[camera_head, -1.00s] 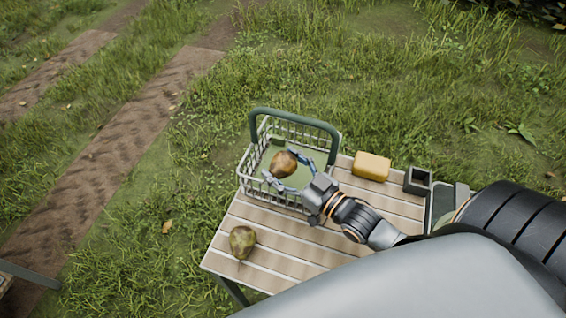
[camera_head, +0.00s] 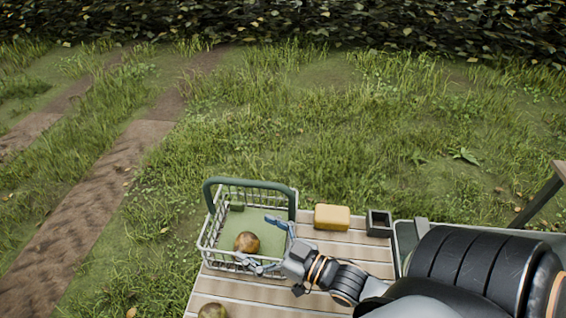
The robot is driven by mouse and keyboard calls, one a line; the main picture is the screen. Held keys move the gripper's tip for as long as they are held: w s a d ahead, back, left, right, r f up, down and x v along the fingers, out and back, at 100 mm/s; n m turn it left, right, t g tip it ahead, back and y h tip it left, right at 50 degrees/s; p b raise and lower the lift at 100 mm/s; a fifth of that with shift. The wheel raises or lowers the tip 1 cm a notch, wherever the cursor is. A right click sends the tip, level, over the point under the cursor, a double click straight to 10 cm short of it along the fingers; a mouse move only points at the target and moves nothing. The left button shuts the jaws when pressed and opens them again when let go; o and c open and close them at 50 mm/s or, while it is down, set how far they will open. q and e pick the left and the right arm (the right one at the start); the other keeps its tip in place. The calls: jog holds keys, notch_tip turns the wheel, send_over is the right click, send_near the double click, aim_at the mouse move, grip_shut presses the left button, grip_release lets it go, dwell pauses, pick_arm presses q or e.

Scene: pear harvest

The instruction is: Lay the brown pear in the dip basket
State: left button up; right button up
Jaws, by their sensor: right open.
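The brown pear (camera_head: 246,242) lies in the wire dip basket (camera_head: 209,228), on its green floor near the front side. The basket has a dark green handle and stands on the slatted table (camera_head: 352,253). My right gripper (camera_head: 258,240) reaches in from the right. Its fingers are spread apart, one on the far side of the pear and one on the near side. Whether a finger still touches the pear I cannot tell. My left gripper is not in view.
A greenish-brown pear (camera_head: 212,311) lies on the table, cut off by the bottom edge. A yellow block (camera_head: 332,217) and a small dark open box (camera_head: 378,223) stand right of the basket. Grass, a dirt track and a hedge lie beyond.

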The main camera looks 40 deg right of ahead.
jog(key=b+v, duration=0.1)
jog(key=v, duration=0.7)
jog(key=shift+s, duration=0.2)
jog(key=shift+d, duration=0.1)
